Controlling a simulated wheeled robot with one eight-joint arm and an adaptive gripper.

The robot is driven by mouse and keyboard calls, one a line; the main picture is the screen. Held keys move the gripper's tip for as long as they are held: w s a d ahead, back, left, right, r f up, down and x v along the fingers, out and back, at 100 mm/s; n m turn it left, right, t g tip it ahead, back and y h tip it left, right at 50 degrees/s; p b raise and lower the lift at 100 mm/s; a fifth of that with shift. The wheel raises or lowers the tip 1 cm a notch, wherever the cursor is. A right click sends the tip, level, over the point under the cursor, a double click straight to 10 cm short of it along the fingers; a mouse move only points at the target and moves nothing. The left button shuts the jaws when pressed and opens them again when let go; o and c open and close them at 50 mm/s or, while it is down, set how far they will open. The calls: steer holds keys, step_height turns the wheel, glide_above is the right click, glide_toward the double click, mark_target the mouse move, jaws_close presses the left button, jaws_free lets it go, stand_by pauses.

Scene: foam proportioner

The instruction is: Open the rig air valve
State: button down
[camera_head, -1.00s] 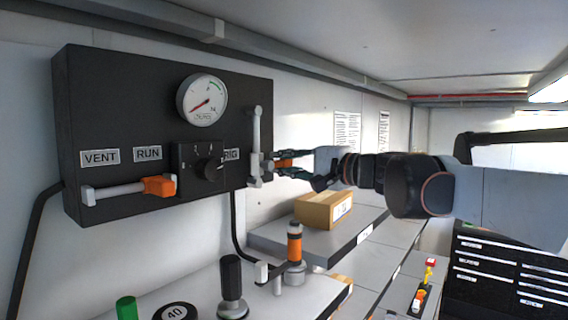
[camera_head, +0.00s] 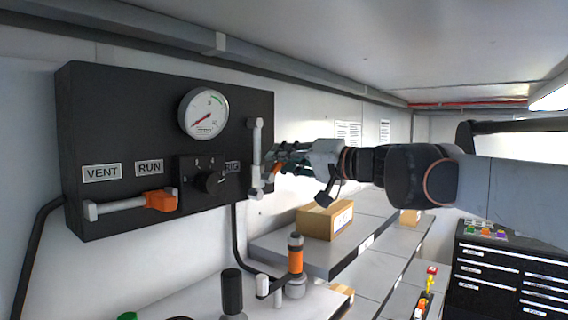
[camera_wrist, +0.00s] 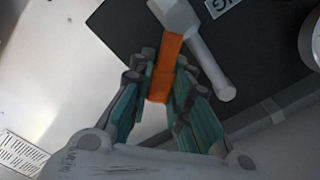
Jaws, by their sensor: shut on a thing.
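The black valve panel (camera_head: 120,135) hangs on the left wall with labels VENT (camera_head: 102,173), RUN (camera_head: 149,168) and RIG (camera_head: 232,167). Beside RIG, at the panel's right edge, is a grey bar (camera_head: 257,150) with an orange grip (camera_head: 277,168), mostly hidden by my fingers. In the wrist view the orange grip (camera_wrist: 165,68) runs from a grey hub (camera_wrist: 174,14) down between my fingers. My gripper (camera_wrist: 158,92) is shut on it. It also shows in the head view (camera_head: 279,160), coming from the right.
A gauge (camera_head: 203,113) and a black rotary knob (camera_head: 209,182) are on the panel. Another orange-ended lever (camera_head: 160,201) lies horizontal at lower left. Below are a shelf with a cardboard box (camera_head: 325,219) and an upright orange-banded fitting (camera_head: 295,256).

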steer(key=n, duration=0.1)
steer(key=s+r+n, duration=0.1)
steer(key=n, duration=0.1)
steer(key=shift+a, duration=0.35)
steer(key=n, duration=0.1)
steer(key=s+n, duration=0.1)
steer(key=shift+a+r+n, duration=0.35)
steer(key=shift+a+n, duration=0.05)
steer(key=shift+s+a+r+n, duration=0.1)
steer(key=shift+s+a+n, duration=0.2)
steer(key=shift+n, duration=0.45)
steer(key=shift+s+a+r+n, duration=0.15)
steer(key=shift+s+n, duration=0.2)
steer(key=shift+n, duration=0.45)
steer(key=shift+s+a+n, duration=0.25)
steer(key=shift+s+n, duration=0.05)
steer(key=shift+n, duration=0.45)
steer(key=c, duration=1.5)
jaws_free()
steer(key=shift+v, duration=3.75)
